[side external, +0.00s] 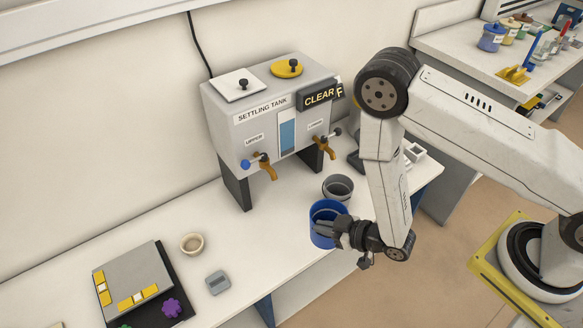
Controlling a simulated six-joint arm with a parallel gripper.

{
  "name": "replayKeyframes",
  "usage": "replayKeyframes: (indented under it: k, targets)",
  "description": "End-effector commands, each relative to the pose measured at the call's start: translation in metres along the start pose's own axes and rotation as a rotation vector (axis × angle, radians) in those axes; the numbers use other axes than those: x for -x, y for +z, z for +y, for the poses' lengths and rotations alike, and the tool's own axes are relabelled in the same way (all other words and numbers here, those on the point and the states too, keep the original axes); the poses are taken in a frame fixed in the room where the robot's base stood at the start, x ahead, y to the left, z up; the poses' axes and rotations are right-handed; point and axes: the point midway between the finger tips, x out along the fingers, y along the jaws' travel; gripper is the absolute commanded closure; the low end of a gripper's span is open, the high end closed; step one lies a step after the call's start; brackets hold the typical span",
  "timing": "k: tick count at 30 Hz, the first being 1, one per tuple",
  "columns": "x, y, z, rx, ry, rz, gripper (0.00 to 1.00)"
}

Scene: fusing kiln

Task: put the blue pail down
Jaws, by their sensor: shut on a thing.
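The blue pail (319,239) is upright near the bench's front edge, in the middle of the side view. My gripper (329,229) comes in from the right and is shut on the pail. Its fingers cover part of the pail's right side. I cannot tell whether the pail's bottom touches the bench or hangs just above it. The pail's inside looks empty, but part of it is hidden.
The settling tank (268,118), with two taps, stands behind on legs. Left are a small beige bowl (192,244), a grey block (217,282) and a panel (133,284). The bench (262,232) between is clear.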

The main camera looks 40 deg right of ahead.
Motion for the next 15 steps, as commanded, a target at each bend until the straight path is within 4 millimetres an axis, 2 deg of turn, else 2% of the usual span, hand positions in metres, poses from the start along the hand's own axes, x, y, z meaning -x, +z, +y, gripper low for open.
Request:
replayKeyframes:
  k: [5,15]
  targets:
    - [-0.012,0.000,0.001,0.000,0.001,0.003,1.00]
    - [-0.064,0.002,0.006,-0.001,0.002,0.003,1.00]
